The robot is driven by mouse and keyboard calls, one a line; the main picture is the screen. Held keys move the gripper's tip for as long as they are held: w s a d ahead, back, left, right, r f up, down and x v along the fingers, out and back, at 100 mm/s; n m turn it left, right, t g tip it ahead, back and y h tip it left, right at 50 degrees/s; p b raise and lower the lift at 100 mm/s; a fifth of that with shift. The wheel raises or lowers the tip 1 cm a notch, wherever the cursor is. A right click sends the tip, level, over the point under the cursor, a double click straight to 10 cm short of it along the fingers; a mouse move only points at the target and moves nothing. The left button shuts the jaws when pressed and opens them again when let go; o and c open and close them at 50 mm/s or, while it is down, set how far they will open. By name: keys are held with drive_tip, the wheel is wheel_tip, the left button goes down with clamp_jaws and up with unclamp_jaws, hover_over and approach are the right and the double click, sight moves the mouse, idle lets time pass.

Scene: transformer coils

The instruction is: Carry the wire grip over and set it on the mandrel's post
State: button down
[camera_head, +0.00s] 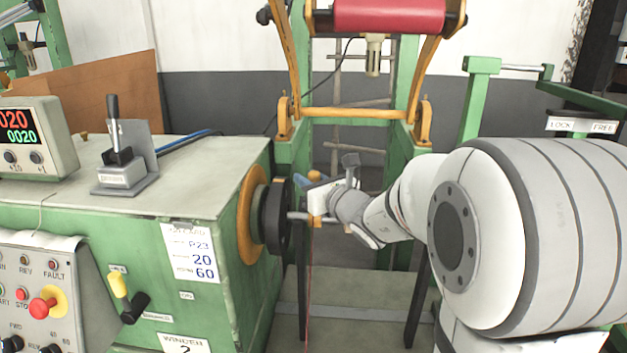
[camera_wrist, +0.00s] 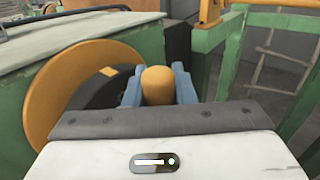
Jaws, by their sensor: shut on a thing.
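The wire grip (camera_head: 316,205) is a small orange-yellow piece. In the wrist view its rounded orange top (camera_wrist: 157,86) sits between the blue fingers of my gripper (camera_wrist: 158,92), which is shut on it. In the head view my gripper (camera_head: 311,184) is just right of the mandrel's black disc (camera_head: 273,216), which is mounted on an orange flange (camera_head: 248,215). A short grey post (camera_head: 297,216) sticks out from the disc toward the grip. Post and grip overlap in the picture; I cannot tell if they touch. The wrist view hides the post and the grip's lower end.
The green winder cabinet (camera_head: 225,270) stands at left, with a lever box (camera_head: 125,175) and a counter display (camera_head: 35,135) on top. A red thread (camera_head: 310,270) hangs below the grip. A red spool (camera_head: 388,15) on an orange frame is above and behind.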

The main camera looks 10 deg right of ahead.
drive_tip(key=shift+f+b, duration=1.15)
drive_tip(key=shift+b, duration=0.15)
idle(0.4)
drive_tip(key=c, duration=1.1)
unclamp_jaws()
drive_tip(key=v, duration=0.8)
drive_tip(key=shift+b, duration=0.3)
drive_tip(key=shift+w+a, duration=0.1)
